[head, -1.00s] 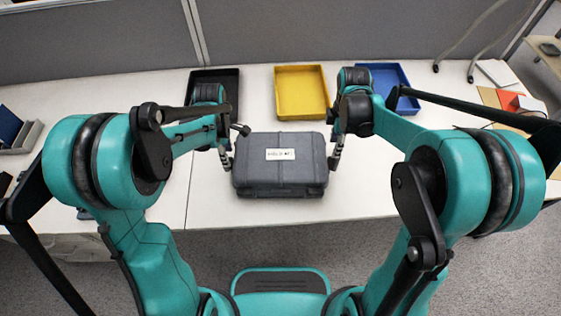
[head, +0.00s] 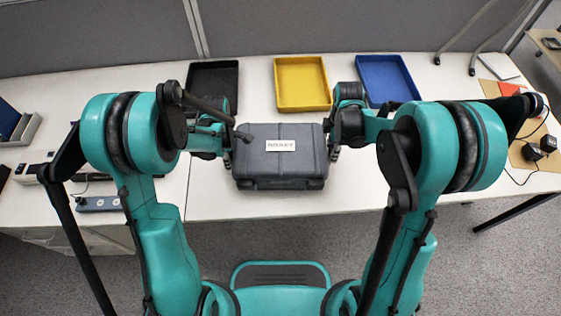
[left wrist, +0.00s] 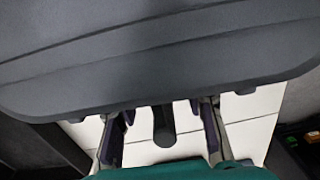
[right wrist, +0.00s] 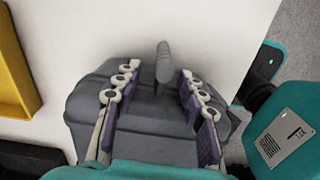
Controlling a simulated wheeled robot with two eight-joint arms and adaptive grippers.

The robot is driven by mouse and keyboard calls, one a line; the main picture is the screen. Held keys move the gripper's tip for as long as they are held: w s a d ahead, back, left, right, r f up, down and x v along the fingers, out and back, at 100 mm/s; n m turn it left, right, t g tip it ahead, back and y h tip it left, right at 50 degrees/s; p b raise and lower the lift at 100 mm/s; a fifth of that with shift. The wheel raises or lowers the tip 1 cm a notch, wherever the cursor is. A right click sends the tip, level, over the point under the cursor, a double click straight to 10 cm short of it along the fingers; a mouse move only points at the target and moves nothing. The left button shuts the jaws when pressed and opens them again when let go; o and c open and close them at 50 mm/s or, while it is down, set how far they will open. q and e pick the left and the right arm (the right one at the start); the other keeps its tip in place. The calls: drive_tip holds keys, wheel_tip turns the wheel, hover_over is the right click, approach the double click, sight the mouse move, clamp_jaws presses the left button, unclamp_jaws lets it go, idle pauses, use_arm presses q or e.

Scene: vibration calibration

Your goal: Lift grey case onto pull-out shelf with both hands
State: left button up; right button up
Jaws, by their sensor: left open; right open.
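The grey case (head: 280,172), with a white label on its lid, rests flat near the front edge of the white table in the head view. My left gripper (head: 228,160) is at its left side, and my right gripper (head: 333,152) is at its right side. In the left wrist view the case (left wrist: 160,60) fills the top, and the left gripper's fingers (left wrist: 164,130) are spread below it. In the right wrist view the right gripper's fingers (right wrist: 158,95) are spread over the case (right wrist: 155,125). Contact is unclear. I cannot make out a pull-out shelf.
A black tray (head: 214,66), a yellow tray (head: 303,105) and a blue tray (head: 388,99) stand behind the case, before a grey partition (head: 330,25). A power strip (head: 100,203) lies at left. Black adapters and a cable (head: 533,152) lie at right.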

use_arm(q)
drive_tip(key=shift+f, duration=0.7)
use_arm(e)
drive_tip(key=shift+f, duration=0.7)
use_arm(q)
clamp_jaws()
use_arm(e)
clamp_jaws()
